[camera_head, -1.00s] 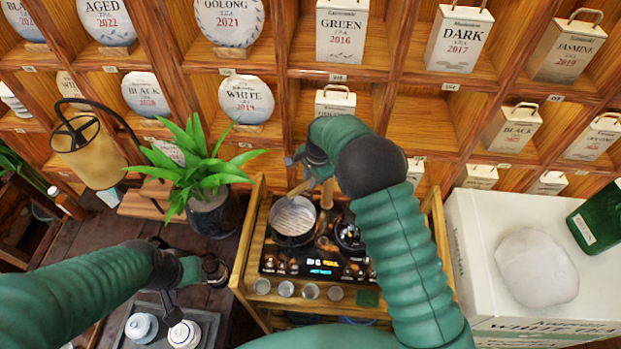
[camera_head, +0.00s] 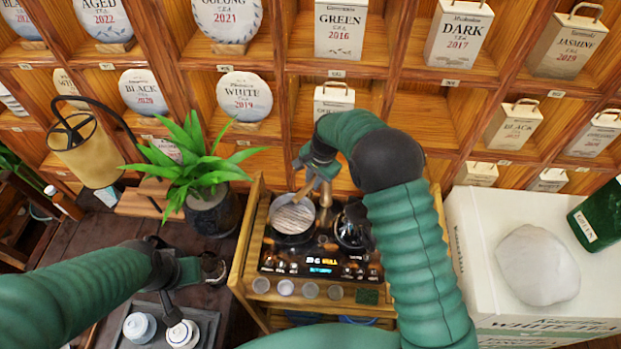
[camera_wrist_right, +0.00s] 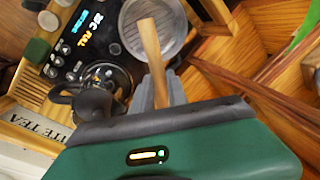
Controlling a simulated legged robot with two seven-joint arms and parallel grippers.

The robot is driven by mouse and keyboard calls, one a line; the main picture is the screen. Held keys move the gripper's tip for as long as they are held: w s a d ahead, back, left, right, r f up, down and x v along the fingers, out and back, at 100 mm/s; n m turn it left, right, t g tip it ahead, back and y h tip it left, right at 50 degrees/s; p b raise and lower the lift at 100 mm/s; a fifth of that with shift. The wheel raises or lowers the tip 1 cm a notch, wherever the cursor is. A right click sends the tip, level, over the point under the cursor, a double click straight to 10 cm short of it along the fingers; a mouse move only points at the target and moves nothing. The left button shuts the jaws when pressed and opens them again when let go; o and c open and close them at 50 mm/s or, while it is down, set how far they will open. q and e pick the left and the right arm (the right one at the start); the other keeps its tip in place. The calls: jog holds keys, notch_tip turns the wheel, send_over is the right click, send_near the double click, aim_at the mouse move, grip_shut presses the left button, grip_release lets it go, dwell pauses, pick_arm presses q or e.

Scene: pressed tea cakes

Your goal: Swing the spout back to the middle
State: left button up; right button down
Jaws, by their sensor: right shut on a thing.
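A tan, wood-coloured spout (camera_wrist_right: 153,50) shows clearly in the right wrist view, its free end over the pan (camera_wrist_right: 158,22). In the head view the spout (camera_head: 303,191) slants over the left-hand pan (camera_head: 292,217) at the back of the tea station. My right gripper (camera_head: 306,167) reaches in from above; in its wrist view the grey fingers (camera_wrist_right: 160,97) are shut on the spout. The arm hides part of the spout's mount. My left gripper (camera_head: 172,310) hangs at lower left over a tray; its jaws are too dark to read.
A dark kettle (camera_wrist_right: 98,85) stands on the right-hand burner beside the pan. Small cups (camera_head: 285,287) line the station's front. A potted plant (camera_head: 211,213) stands left, a white box (camera_head: 465,240) right, and shelves of tea behind. The tray (camera_head: 208,328) holds two lidded pots.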

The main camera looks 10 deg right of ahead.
jog(key=shift+s+d+r+n+g+y+b, duration=0.15)
jog(key=shift+s+d+n+b, duration=0.2)
jog(key=shift+d+n, duration=0.55)
jog(key=shift+s+d+f+n+g+y+b, duration=0.1)
jog(key=shift+s+d+n+g+b, duration=0.25)
jog(key=shift+n, duration=0.95)
jog(key=shift+s+d+r+n+y+b, duration=0.1)
jog(key=shift+s+d+n+b, duration=0.25)
jog(key=shift+d+n, duration=0.6)
jog(key=shift+a+n, duration=0.15)
jog(key=shift+n, duration=0.1)
jog(key=c, duration=1.5)
grip_release()
jog(key=shift+o, duration=1)
jog(key=shift+s, duration=0.1)
